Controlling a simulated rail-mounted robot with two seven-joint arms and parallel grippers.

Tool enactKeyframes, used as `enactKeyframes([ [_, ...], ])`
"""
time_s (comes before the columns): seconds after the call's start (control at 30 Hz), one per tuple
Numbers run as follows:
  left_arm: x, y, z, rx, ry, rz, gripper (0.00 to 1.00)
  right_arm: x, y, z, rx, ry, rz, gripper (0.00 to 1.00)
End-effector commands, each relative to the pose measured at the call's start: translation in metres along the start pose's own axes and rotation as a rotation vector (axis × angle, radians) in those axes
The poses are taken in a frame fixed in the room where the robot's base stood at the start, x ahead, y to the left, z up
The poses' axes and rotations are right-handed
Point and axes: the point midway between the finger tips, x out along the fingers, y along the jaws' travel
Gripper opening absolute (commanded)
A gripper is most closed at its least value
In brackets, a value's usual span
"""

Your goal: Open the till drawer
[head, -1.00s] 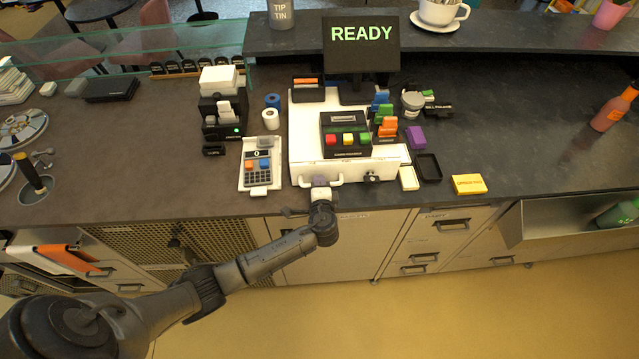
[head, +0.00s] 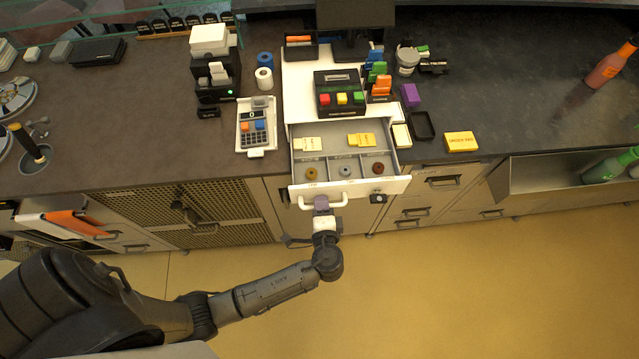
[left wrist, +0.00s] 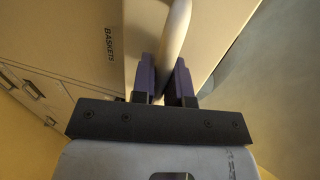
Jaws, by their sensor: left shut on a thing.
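The till drawer (head: 350,189) stands pulled out from the white till (head: 297,85), its inside showing. In it lie yellow and pale slips at the back and round coin-like pieces in the front compartments. The white drawer handle (head: 307,204) is on the front face, with a black lock (head: 378,198) to its right. My left gripper (head: 322,205) is shut on the handle. In the left wrist view, the purple fingertips (left wrist: 163,84) stand on either side of the pale handle bar (left wrist: 175,45). My right gripper is not in view.
A black tray (head: 422,126) and a yellow box (head: 461,142) lie to the right. The floor (head: 450,290) before the cabinets is clear.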

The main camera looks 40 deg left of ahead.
Motion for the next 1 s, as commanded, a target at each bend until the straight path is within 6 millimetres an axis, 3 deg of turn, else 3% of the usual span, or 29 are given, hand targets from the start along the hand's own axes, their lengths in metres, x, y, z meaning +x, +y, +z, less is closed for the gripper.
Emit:
enactKeyframes([
  [0.1,-0.015,0.003,0.0,-0.001,0.0,0.002,0.0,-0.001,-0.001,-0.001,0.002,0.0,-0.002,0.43],
  [0.3,-0.027,0.005,0.0,-0.001,0.0,-0.001,0.0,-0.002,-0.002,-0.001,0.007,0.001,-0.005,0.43],
  [0.73,-0.03,0.006,0.0,-0.001,0.001,-0.001,0.0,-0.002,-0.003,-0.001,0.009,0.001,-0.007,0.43],
  [0.77,-0.03,0.006,0.0,-0.001,0.001,-0.001,0.15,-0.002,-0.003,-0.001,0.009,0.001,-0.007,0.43],
  [1.0,-0.03,0.006,0.0,0.0,0.0,-0.001,0.38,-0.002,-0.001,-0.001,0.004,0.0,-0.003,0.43],
])
